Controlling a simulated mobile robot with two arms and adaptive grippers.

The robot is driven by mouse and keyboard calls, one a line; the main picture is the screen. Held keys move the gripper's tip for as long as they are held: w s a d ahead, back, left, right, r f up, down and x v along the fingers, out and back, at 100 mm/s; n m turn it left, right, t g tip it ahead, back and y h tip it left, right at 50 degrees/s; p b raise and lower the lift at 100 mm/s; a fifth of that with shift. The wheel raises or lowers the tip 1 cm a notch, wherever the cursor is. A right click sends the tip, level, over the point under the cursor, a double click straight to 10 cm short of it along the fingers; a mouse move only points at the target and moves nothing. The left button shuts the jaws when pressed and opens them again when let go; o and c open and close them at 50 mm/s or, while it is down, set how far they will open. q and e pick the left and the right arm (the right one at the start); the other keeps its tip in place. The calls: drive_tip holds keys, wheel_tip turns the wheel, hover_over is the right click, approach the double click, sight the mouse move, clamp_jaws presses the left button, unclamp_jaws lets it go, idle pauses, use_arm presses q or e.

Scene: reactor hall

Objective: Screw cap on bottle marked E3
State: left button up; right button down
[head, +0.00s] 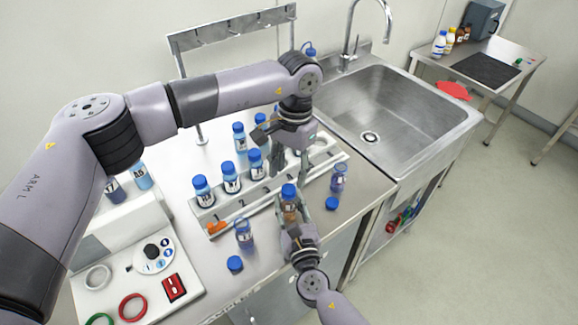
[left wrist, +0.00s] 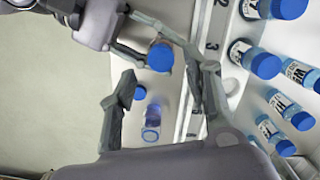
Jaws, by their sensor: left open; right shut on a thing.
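A bottle (head: 290,213) with orange-brown contents stands in front of the rack, with a blue cap (head: 289,191) on its mouth. I cannot tell whether the cap is screwed tight, and I cannot read E3 on the bottle. My right gripper (head: 291,218) is shut around the bottle's body from the front. My left gripper (head: 289,168) is open, pointing down above and behind the bottle. In the left wrist view the cap (left wrist: 160,57) shows just beyond and between the open left fingers (left wrist: 163,82), apart from them.
A white numbered rack (head: 262,201) holds several blue-capped bottles. An uncapped bottle (head: 338,178) and a loose blue cap (head: 332,203) stand right; another bottle (head: 244,233) and cap (head: 235,263) stand front left. A control panel (head: 150,265) lies left, the sink (head: 400,112) right.

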sight(289, 189)
use_arm(q)
drive_tip(key=n, duration=0.7)
drive_tip(key=shift+r, duration=0.2)
drive_tip(key=n, duration=0.4)
drive_tip(key=shift+s, duration=0.1)
drive_tip(key=n, duration=0.4)
drive_tip(key=shift+r, duration=0.15)
drive_tip(key=n, duration=0.4)
drive_tip(key=shift+r+n, duration=0.15)
drive_tip(key=shift+n, duration=0.15)
drive_tip(key=n, duration=0.4)
drive_tip(key=shift+r+t, duration=0.1)
drive_tip(key=shift+t, duration=0.2)
drive_tip(key=n, duration=0.6)
drive_tip(key=shift+r+n, duration=0.2)
drive_tip(key=shift+n, duration=0.1)
drive_tip(key=n, duration=0.6)
drive_tip(key=shift+r+h, duration=0.15)
drive_tip(key=shift+h, duration=0.15)
drive_tip(key=n, duration=0.6)
drive_tip(key=shift+r+n, duration=0.2)
drive_tip(key=shift+n, duration=0.1)
drive_tip(key=n, duration=0.6)
drive_tip(key=shift+r, duration=0.2)
drive_tip(key=n, duration=0.6)
drive_tip(key=shift+a+r+t, duration=0.1)
drive_tip(key=shift+r+t, duration=0.1)
drive_tip(key=shift+t, duration=0.1)
drive_tip(key=shift+f, duration=4)
